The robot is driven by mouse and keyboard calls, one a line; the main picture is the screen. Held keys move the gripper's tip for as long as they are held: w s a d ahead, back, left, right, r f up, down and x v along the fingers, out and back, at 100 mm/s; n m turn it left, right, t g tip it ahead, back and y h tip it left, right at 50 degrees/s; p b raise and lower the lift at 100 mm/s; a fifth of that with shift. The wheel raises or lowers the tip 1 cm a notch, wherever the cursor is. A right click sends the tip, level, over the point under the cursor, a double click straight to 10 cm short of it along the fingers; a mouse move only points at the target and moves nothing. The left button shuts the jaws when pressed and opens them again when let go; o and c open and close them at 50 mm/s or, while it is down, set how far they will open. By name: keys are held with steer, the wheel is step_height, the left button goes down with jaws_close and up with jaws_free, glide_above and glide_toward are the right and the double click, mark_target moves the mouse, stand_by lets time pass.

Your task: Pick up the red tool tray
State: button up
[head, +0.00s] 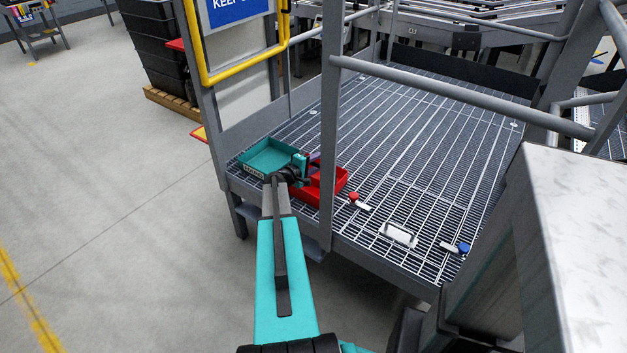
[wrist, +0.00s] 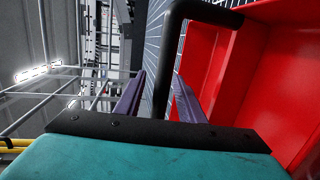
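The red tool tray (head: 328,187) sits on the grated platform near its front left edge, beside a teal tray (head: 262,161). In the wrist view the red tray (wrist: 275,75) fills the right side, with its black handle (wrist: 176,40) rising in front of it. My gripper (head: 302,170) is at the red tray, and my arm and gripper hide part of both trays. In the wrist view my gripper's (wrist: 160,98) two fingers stand apart, with one leg of the handle between them. A gap seems to show on each side of that leg.
A grey post (head: 329,120) and slanting rail (head: 450,95) stand close by the red tray. A red-knobbed part (head: 355,200), a white handle-shaped part (head: 400,235) and a blue-knobbed part (head: 460,248) lie to the right. The grating (head: 420,140) behind is clear.

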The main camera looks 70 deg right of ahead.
stand_by(0.4)
jaws_close()
stand_by(1.3)
